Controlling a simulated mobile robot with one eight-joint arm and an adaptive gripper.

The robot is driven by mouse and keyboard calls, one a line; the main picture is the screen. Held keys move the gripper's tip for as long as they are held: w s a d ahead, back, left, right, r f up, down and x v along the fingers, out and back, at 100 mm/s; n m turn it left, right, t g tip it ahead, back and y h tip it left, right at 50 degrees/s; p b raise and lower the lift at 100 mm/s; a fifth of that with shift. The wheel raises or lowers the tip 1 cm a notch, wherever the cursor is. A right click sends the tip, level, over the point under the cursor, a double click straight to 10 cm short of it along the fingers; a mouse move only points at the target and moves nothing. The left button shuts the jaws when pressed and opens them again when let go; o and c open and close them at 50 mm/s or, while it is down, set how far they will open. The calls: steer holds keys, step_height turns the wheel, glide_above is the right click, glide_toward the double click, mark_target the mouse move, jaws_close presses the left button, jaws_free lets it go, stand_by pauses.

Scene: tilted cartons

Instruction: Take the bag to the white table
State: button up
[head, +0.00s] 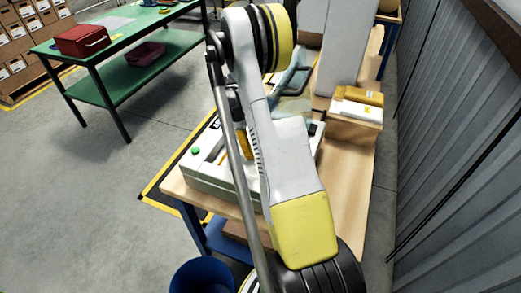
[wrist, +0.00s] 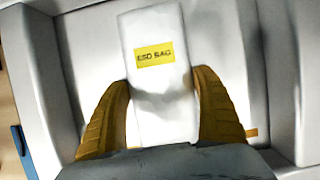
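The bag (wrist: 150,83) is white with a yellow label reading "ESD BAG" and fills the middle of the wrist view. My gripper (wrist: 161,80) has its two orange-brown fingers against the bag's left and right edges, with no clear gap on either side. The bag reaches past the fingertips, and creases show between them. A light grey-white casing (wrist: 50,60) surrounds it; I cannot tell whether the bag touches it. In the head view my arm covers the gripper and the bag. No white table is clearly seen.
A green table (head: 120,30) with a red box (head: 82,40) stands at upper left. A blue bin (head: 202,276) is in front. Grey wall at right; open floor at left.

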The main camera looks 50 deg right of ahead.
steer(key=shift+c, duration=0.6)
steer(key=shift+r, duration=0.15)
step_height(320, 180, up, 10)
steer(key=shift+f+p, duration=0.1)
steer(key=shift+p, duration=1.15)
steer(key=shift+a, duration=0.1)
